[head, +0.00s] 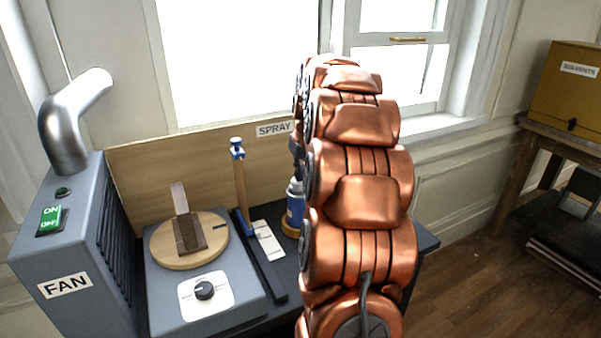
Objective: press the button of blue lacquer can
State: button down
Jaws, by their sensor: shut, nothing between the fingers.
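The blue lacquer can (294,208) stands upright on a round wooden base (289,229) on the dark bench, below the SPRAY label. Its right side is hidden behind my copper arm. Its pale top shows, but I cannot make out the button. My gripper (297,163) is mostly hidden behind my arm. Only a dark part of it shows, just above the can's top, and it is shut and empty. I cannot tell whether it touches the can.
A blue-ended clamp (242,190) stands upright left of the can, near a white card (268,241). Further left are a turntable (160,250) holding a dark piece, its knob box (205,291) and the grey FAN unit (66,262). A wooden backboard (190,165) rises behind.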

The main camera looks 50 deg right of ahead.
notch_tip(320, 180, up, 4)
jog(key=shift+f+p, duration=0.2)
jog(key=shift+p, duration=0.2)
jog(key=d+b+v, duration=0.1)
jog(key=b+v, duration=0.1)
jog(key=v, duration=0.8)
jog(key=shift+a+r, duration=0.2)
jog(key=shift+a, duration=0.25)
jog(key=shift+w+b, duration=0.15)
jog(key=shift+b, duration=0.15)
dwell(0.3)
jog(key=shift+r+b, duration=0.5)
jog(key=shift+b, duration=0.3)
jog(key=shift+d+r, duration=0.1)
jog(key=shift+r, duration=0.05)
